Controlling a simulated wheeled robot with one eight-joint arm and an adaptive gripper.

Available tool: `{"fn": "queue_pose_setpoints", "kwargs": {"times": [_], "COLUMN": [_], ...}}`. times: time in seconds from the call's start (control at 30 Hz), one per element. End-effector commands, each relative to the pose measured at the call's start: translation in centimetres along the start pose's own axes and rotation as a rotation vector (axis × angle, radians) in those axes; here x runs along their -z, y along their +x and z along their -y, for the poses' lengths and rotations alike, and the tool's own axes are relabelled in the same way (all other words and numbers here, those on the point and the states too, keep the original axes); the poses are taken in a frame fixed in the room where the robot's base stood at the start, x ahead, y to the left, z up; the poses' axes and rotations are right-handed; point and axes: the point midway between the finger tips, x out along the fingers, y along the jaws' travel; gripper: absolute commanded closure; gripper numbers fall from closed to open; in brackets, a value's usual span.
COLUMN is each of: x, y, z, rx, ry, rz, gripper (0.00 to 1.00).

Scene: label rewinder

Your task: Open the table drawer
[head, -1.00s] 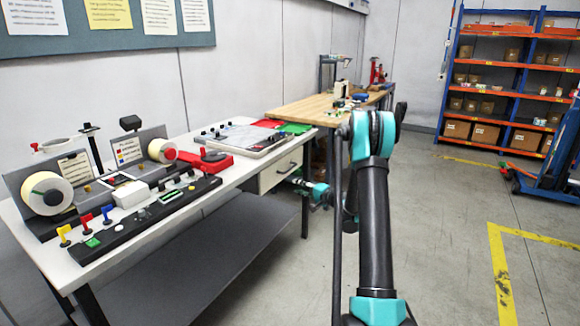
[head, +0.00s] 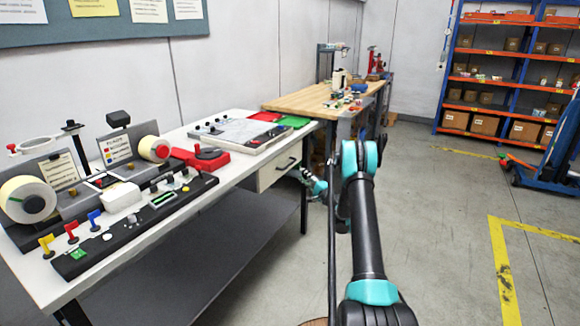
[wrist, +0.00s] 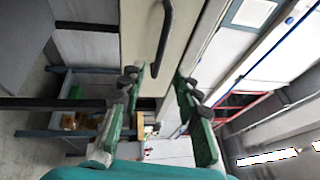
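The table drawer (head: 270,177) is a pale front under the far end of the white worktable, and it looks shut. Its dark bar handle (head: 287,164) faces the aisle. In the wrist view the drawer front (wrist: 137,38) fills the top middle, and the curved dark handle (wrist: 163,38) runs up and down the picture. My gripper (wrist: 160,80) is open and empty, its green fingers on either side of the handle's line. The handle appears ahead of the fingertips, apart from them. In the head view my gripper (head: 313,182) is small, just right of the drawer, partly hidden by my arm.
The white worktable (head: 228,172) carries label rolls, a red tape dispenser (head: 200,157) and a control strip. A dark lower shelf (head: 215,240) lies beneath it. A wooden bench (head: 305,98) stands behind. The floor (head: 440,220) at right is clear up to the blue pallet jack (head: 555,165).

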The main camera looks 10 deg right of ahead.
Motion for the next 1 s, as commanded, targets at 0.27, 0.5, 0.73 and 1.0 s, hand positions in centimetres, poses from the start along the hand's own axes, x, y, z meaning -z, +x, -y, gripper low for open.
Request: {"fn": "queue_pose_setpoints", "kwargs": {"times": [0.27,0.5,0.73,1.0], "x": [-0.1,0.0,-0.1,0.0], "y": [5.7,9.5,11.2,11.3], "z": [0.0,0.0,0.0,0.0], "rx": [0.000,0.000,0.000,0.000], "ry": [0.001,0.000,0.000,0.000], "rz": [0.001,0.000,0.001,0.000], "gripper": [0.68,0.68,0.68,0.68]}}
